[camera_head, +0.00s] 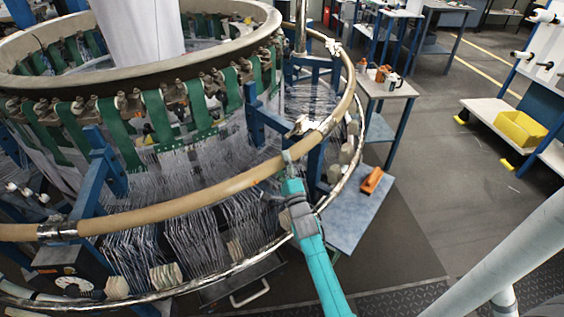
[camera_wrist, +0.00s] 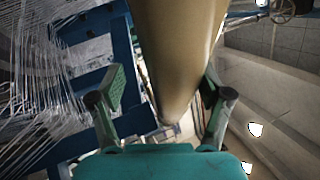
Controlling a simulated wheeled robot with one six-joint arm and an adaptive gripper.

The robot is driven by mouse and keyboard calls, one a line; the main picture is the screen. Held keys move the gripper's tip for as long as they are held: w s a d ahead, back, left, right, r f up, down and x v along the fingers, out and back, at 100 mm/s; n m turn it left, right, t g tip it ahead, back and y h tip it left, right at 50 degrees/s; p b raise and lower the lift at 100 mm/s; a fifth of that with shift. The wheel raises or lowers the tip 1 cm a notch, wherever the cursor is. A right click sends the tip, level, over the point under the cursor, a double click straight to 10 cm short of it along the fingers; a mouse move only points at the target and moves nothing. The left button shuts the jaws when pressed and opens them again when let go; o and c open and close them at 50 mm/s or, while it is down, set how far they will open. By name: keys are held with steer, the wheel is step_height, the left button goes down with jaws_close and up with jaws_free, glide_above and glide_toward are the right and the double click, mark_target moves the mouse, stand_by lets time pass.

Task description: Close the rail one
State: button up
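The tan curved rail (camera_head: 200,193) runs around the front of the circular loom, with metal joint clamps (camera_head: 305,126) along it. I cannot tell for sure which section is rail one. My gripper (camera_head: 289,160), on the teal arm, is at the rail just left of the right-hand clamp. In the wrist view, the rail (camera_wrist: 175,50) runs between the two fingers of my gripper (camera_wrist: 160,88). The fingers are spread, with a gap visible on the left side and a narrower one on the right. The rail's far side is hidden.
Blue posts (camera_head: 107,165) and dense white threads (camera_head: 190,235) lie inside the rail. A lower silver ring (camera_head: 330,190) passes below it. A blue side table (camera_head: 355,215) holds an orange item (camera_head: 372,180).

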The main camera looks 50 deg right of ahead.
steer(key=shift+r, duration=0.15)
steer(key=v, duration=1.2)
steer(key=shift+w, duration=0.1)
stand_by(0.5)
steer(key=s+a+f+n+g+y, duration=0.1)
steer(key=s+a+f+n+y, duration=0.15)
steer(key=s+a+n, duration=0.5)
steer(key=s+a+f+n+y, duration=0.2)
steer(key=s+a+n+y, duration=0.15)
steer(key=s+a, duration=0.6)
steer(key=s+a+r+n+g+y, duration=0.1)
steer(key=s+a+r+n+y, duration=0.1)
steer(key=s+n, duration=0.5)
steer(key=s+a+r+n+g+y, duration=0.1)
steer(key=s+a+r+n, duration=0.4)
steer(key=s, duration=0.6)
steer(key=shift+a+n+g+y, duration=0.4)
steer(key=shift+a+n+g, duration=0.4)
steer(key=shift+a+n, duration=0.45)
